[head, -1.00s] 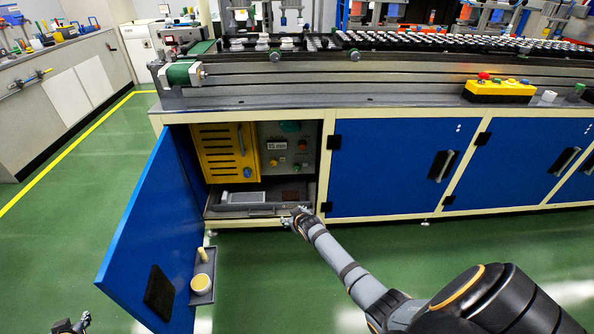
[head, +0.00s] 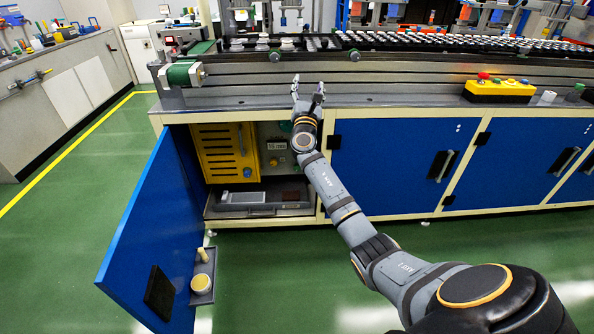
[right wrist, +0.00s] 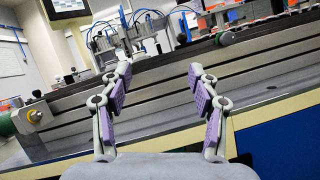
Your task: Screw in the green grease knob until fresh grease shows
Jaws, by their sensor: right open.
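The blue cabinet door stands open. Inside, a green round part (head: 286,127), likely the grease knob, shows at the top of the grey panel (head: 268,140). It is partly hidden behind my right wrist, and I cannot tell how far it is screwed in. No grease can be made out. My right gripper (head: 308,88) is raised in front of the bench edge, above the cabinet opening, fingers up. In the right wrist view its two purple-padded fingers (right wrist: 160,80) are apart with nothing between them. My left gripper is out of view.
The open blue door (head: 150,235) swings out to the left, with a small tray (head: 203,290) at its foot. A yellow slotted cover (head: 222,150) and an open drawer (head: 257,211) are in the cabinet. The conveyor bench (head: 400,82) runs above.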

